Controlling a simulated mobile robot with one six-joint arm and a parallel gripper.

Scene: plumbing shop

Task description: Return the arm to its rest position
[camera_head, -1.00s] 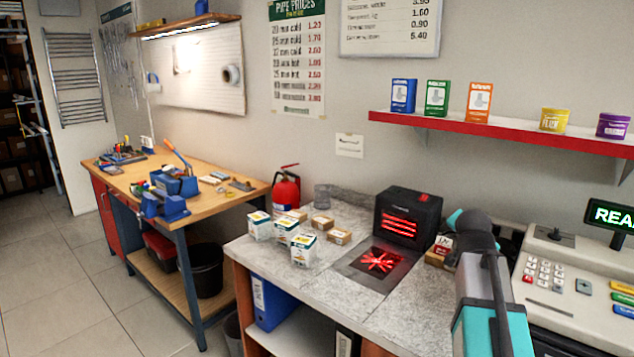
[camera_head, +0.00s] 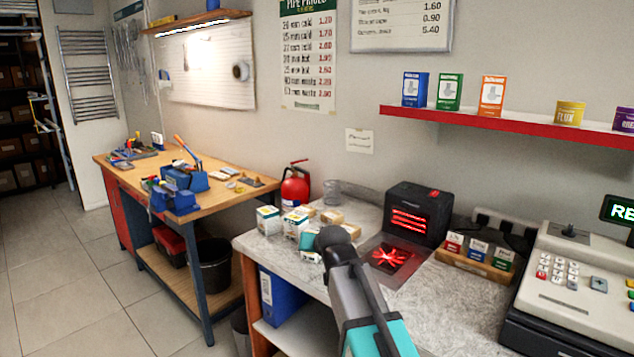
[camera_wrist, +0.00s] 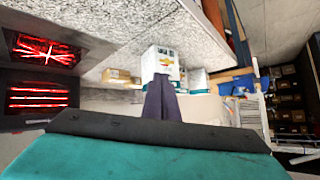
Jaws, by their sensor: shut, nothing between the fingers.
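My arm reaches over the grey counter (camera_head: 440,275) from the lower right in the head view, its dark wrist joint in front of some small cartons. My gripper shows in the wrist view (camera_wrist: 161,100) as two dark fingers pressed together, with nothing between them. A white carton (camera_wrist: 161,62) lies just beyond the fingertips in that view; I cannot tell whether they touch it. In the head view my fingers are hidden behind my wrist, and a teal part of my gripper shows beside it.
White cartons (camera_head: 268,220) and brown boxes (camera_head: 332,216) stand on the counter's left part. A black scanner (camera_head: 418,212) with red lights stands behind, with a box of small packets (camera_head: 476,262) and a cash register (camera_head: 575,270) to its right. The counter's front middle is clear.

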